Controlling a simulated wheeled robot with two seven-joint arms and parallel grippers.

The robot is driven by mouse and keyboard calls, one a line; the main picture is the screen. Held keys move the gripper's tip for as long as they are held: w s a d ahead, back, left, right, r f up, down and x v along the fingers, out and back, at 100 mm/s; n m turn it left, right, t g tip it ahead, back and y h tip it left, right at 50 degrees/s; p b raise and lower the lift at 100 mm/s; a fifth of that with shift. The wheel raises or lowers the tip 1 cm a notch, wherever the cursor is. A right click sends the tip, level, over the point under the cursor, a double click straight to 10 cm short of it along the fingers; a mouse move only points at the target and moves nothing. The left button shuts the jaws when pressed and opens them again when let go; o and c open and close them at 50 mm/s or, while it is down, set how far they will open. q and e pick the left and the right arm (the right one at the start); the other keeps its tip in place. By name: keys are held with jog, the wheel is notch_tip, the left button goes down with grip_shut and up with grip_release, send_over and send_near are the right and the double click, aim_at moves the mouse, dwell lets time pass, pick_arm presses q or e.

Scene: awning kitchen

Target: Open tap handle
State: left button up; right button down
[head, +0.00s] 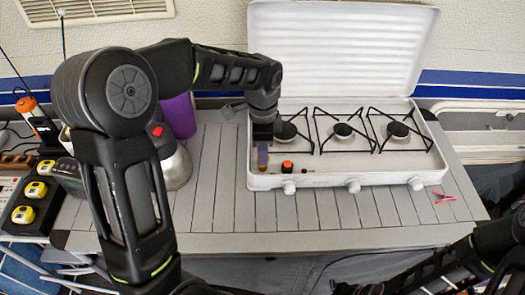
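My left gripper (262,143) points down at the front left corner of the white camp stove (322,179). A small part with a purple-blue top and a brass-coloured lower end (263,160) shows right at its tip; I cannot tell whether this is the tap handle or how the fingers stand around it. An orange-topped black knob (287,166) stands just to the right, apart from the gripper. My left wrist hides part of the stove's left side. My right arm shows at the lower right, with its gripper outside the picture.
The stove's ribbed lid (340,45) stands open behind three burners. A steel kettle (176,166) and a purple container (180,115) stand left, partly behind my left arm. A red clip (445,198) lies right. The slatted table (300,220) is clear in front.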

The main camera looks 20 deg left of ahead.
pick_arm(q)
jog(key=shift+f, duration=0.6)
grip_shut()
